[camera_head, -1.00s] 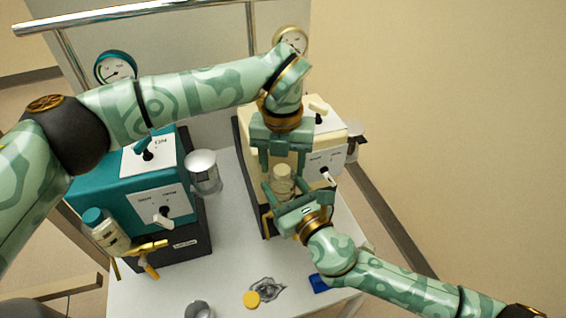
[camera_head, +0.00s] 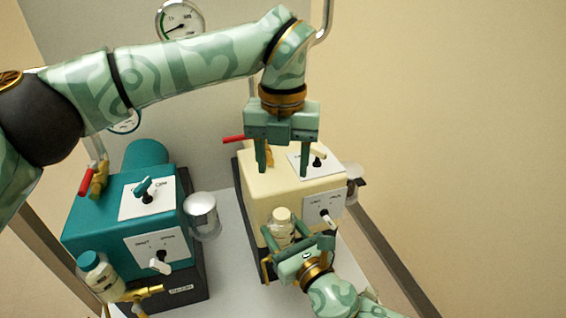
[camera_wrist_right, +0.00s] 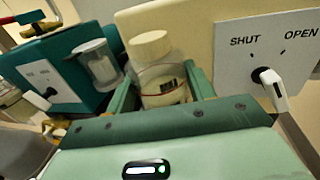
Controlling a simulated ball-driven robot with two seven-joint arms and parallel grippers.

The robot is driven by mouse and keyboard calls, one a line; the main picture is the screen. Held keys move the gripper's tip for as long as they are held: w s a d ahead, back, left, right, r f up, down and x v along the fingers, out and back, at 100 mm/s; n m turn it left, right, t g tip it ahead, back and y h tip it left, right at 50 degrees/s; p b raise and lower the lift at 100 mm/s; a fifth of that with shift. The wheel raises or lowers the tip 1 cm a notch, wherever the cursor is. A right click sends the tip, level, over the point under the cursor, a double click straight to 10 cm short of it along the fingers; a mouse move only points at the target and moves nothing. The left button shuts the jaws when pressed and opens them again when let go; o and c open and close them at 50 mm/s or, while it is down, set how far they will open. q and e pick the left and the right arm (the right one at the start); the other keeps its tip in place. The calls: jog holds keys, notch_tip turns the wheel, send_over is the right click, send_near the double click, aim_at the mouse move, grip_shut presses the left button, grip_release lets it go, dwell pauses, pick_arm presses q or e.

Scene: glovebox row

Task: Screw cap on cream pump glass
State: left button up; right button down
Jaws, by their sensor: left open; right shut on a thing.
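My right gripper (camera_head: 292,246) is shut on the glass, one finger on each side, below the cap. My left gripper (camera_head: 282,172) is open and empty, fingers pointing down, above and behind the cap and apart from it.
The teal pump (camera_head: 120,212) stands to the left with its teal-capped glass (camera_head: 99,272). A white-handled shut/open valve (camera_wrist_right: 272,84) is close right of my right gripper. A red handle (camera_head: 234,139) is left of my left gripper.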

jog(key=shift+c, duration=2.3)
grip_release()
jog(key=shift+w, duration=0.1)
jog(key=shift+s+d, duration=0.25)
jog(key=shift+s, duration=0.15)
jog(key=p+v, duration=0.2)
jog(key=v, duration=1.3)
jog(key=shift+s+p, duration=0.25)
jog(key=shift+p, duration=0.05)
jog(key=shift+r, duration=0.1)
